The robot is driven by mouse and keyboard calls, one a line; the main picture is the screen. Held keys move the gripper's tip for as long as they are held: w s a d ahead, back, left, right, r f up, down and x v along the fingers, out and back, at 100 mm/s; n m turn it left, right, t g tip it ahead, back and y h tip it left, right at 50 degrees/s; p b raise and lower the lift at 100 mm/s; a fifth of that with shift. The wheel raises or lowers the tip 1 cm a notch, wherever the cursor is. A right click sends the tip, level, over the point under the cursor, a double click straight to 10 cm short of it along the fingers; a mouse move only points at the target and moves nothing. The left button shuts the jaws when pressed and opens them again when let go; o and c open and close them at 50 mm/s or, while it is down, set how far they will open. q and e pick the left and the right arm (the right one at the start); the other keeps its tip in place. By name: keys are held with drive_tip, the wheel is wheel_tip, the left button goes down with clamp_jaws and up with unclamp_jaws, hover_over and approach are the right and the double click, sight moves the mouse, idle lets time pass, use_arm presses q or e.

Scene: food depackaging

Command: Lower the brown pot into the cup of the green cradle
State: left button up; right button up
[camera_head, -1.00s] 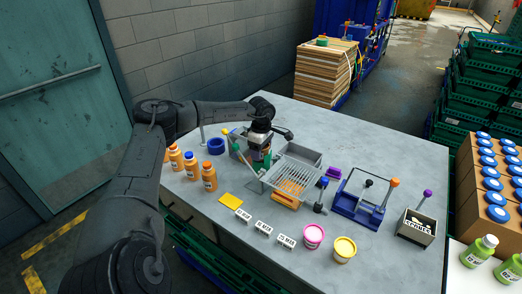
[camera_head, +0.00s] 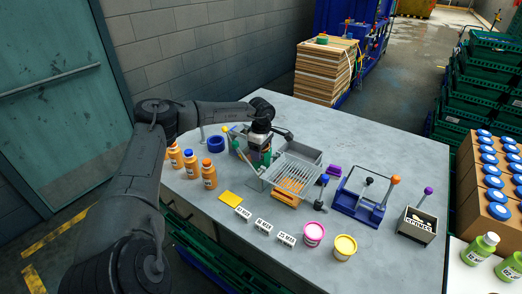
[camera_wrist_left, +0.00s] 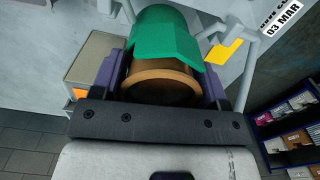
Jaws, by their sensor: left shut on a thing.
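My left gripper (camera_head: 259,151) points down behind the wire rack on the table. In the left wrist view its two purple-padded fingers (camera_wrist_left: 160,82) are shut on the brown pot (camera_wrist_left: 160,86), one on each side. The pot's round end faces the camera. The green cradle (camera_wrist_left: 163,35) lies directly beyond the pot and curves over part of its side. The two look in contact or very close; I cannot tell how deep the pot sits in the cup. In the head view the green cradle (camera_head: 266,159) shows only partly under the gripper, and the pot is mostly hidden. My right gripper is not in view.
The wire rack (camera_head: 290,180) stands close on the right. Orange bottles (camera_head: 208,175) stand to the left, a blue ring (camera_head: 216,144) behind them. Label blocks (camera_head: 264,226), a pink tub (camera_head: 313,234) and a yellow tub (camera_head: 344,247) line the front. A blue fixture (camera_head: 360,207) stands right.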

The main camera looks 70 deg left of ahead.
use_arm(q)
drive_tip(key=o, duration=1.1)
drive_tip(key=shift+c, duration=0.2)
drive_tip(key=shift+r, duration=0.1)
wheel_tip(320, 180, up, 14)
drive_tip(key=p, duration=0.2)
drive_tip(key=shift+f, duration=0.2)
